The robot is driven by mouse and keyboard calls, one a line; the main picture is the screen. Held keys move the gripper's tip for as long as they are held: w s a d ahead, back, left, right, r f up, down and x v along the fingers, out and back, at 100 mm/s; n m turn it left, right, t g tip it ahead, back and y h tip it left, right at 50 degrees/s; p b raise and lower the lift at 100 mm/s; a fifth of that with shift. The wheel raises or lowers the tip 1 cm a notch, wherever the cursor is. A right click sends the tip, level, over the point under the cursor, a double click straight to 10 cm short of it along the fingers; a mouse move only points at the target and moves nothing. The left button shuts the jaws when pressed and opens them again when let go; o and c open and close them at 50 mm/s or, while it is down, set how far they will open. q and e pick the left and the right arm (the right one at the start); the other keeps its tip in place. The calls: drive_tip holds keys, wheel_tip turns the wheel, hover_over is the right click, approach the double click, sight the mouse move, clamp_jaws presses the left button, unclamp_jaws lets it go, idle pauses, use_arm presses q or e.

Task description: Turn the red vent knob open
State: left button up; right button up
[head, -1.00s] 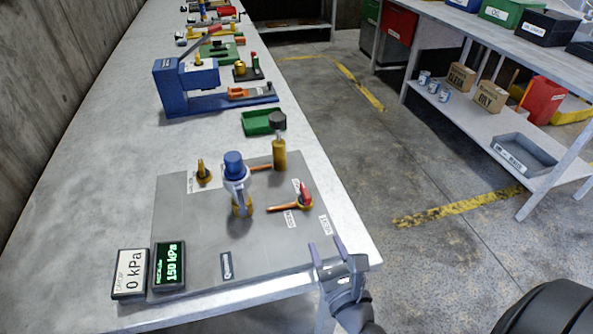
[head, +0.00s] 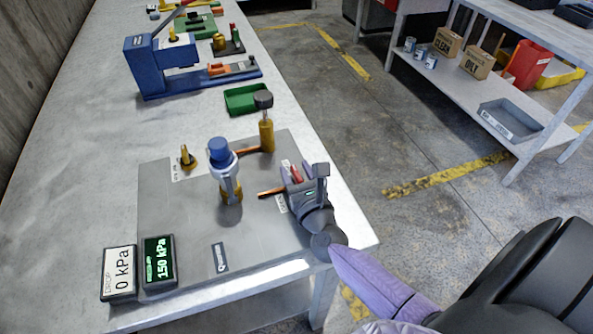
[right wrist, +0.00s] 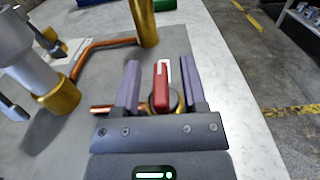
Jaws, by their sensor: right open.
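The red vent knob (right wrist: 161,87) sits on a brass valve body (right wrist: 172,104) at the right side of the grey plate. In the head view the red knob (head: 296,174) shows just past my right gripper (head: 305,172), which covers the valve below it. My right gripper (right wrist: 155,85) is open, its two purple-grey fingers on either side of the knob with gaps left and right. The knob's red bar runs roughly along the fingers. I cannot tell how deep the fingers reach around it. My left gripper is not in view.
Two gauges (head: 160,262) read 0 kPa and 150 kPa. A green tray (head: 246,99) and blue press (head: 160,72) lie farther back.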

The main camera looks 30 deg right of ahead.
clamp_jaws()
idle(0.4)
